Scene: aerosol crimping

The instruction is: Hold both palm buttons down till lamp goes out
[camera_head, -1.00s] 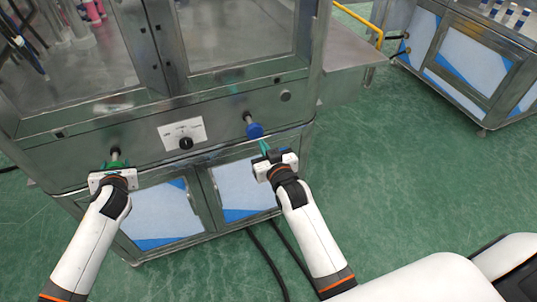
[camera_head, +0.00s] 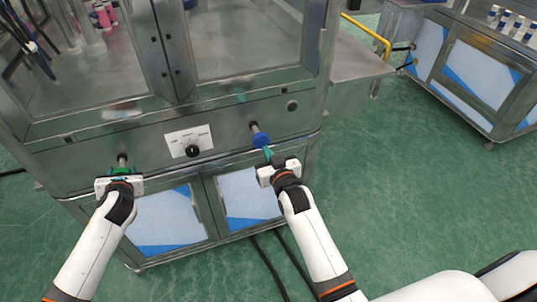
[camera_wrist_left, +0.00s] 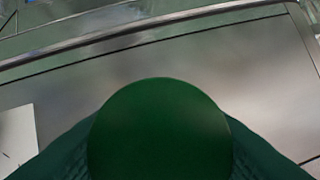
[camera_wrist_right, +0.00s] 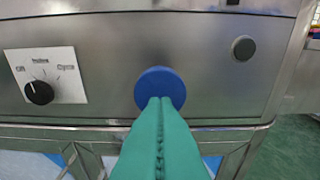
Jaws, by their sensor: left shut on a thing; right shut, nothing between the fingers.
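The green palm button (camera_head: 123,170) sticks out on a rod at the left of the machine's front panel. My left gripper (camera_head: 120,180) is shut on it. Its green disc (camera_wrist_left: 160,130) fills the lower middle of the left wrist view, with the teal fingers at its sides. The blue palm button (camera_head: 260,140) sticks out on a rod to the right; it also shows in the right wrist view (camera_wrist_right: 160,84). My right gripper (camera_head: 268,153) is shut and empty, its fingertips in front of the blue disc's lower part. I cannot tell whether they touch. No lit lamp shows.
A selector dial (camera_head: 193,151) on a white plate sits between the buttons. A dark grey round fitting (camera_wrist_right: 243,48) is right of the blue button; I cannot tell if it is the lamp. Cabinet doors (camera_head: 165,218) lie below, and black cables (camera_head: 270,268) cross the green floor.

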